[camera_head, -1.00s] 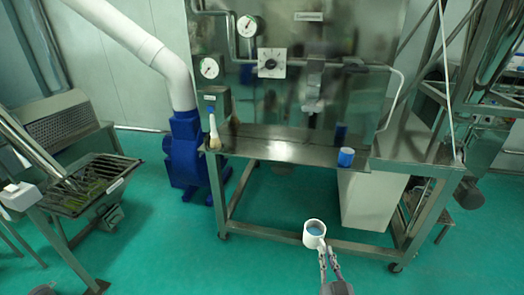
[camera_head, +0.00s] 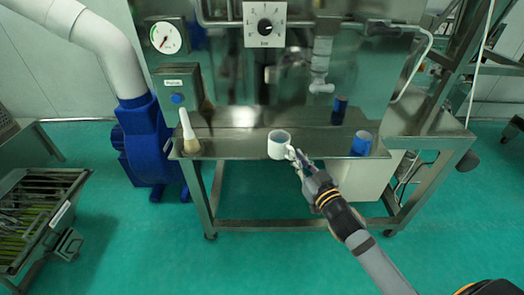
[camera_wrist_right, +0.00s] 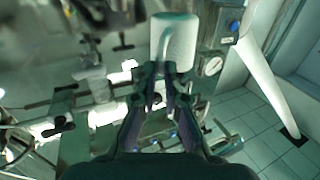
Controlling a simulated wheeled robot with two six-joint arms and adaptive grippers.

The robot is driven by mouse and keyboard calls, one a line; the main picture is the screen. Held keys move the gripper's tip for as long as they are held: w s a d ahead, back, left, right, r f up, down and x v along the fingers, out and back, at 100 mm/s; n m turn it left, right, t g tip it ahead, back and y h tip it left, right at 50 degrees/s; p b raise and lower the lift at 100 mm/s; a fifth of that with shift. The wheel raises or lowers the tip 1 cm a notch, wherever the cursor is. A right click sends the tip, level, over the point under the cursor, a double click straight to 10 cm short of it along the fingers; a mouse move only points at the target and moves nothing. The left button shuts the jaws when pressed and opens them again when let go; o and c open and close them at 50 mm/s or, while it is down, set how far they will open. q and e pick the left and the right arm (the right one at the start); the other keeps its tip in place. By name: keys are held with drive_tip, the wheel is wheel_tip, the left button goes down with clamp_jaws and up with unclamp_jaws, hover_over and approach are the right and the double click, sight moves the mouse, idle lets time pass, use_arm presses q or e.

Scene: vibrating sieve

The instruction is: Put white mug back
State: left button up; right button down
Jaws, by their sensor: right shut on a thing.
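The white mug (camera_head: 279,145) is upright in the head view, at the front part of the steel table (camera_head: 232,146). My right gripper (camera_head: 298,160) is shut on the mug at its right side, near the handle. In the right wrist view the mug (camera_wrist_right: 174,40) sits at the tips of the two fingers (camera_wrist_right: 163,80), with its handle between them. I cannot tell whether the mug's base touches the table or is just above it. My left gripper is not in view.
A brush (camera_head: 187,133) stands at the table's left end. A blue cup-like object (camera_head: 361,144) stands right of the mug. A panel with gauges (camera_head: 165,38) rises behind. The tabletop between brush and mug is clear.

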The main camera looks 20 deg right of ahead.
sight(288, 142)
drive_tip(key=shift+n+y, duration=0.4)
drive_tip(key=shift+y, duration=0.1)
drive_tip(key=w+b, duration=0.1)
drive_tip(key=w+r+b, duration=0.1)
drive_tip(key=w, duration=0.1)
drive_tip(key=w+a+r, duration=0.1)
drive_tip(key=w, duration=0.1)
drive_tip(key=shift+b, duration=0.4)
drive_tip(key=shift+g, duration=0.3)
drive_tip(key=w, duration=0.1)
drive_tip(key=w+f, duration=0.1)
drive_tip(key=w, duration=0.1)
drive_tip(key=w+f, duration=0.1)
drive_tip(key=w, duration=0.1)
drive_tip(key=shift+w+f, duration=0.1)
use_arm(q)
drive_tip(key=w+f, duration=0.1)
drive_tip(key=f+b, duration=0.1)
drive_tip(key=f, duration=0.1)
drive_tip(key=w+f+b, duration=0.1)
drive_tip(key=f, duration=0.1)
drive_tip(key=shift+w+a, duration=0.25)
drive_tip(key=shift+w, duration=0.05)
use_arm(e)
drive_tip(key=w+f, duration=0.4)
drive_tip(key=f, duration=0.4)
drive_tip(key=shift+w+d+f, duration=0.15)
drive_tip(key=shift+d+f, duration=0.1)
drive_tip(key=shift+f, duration=0.1)
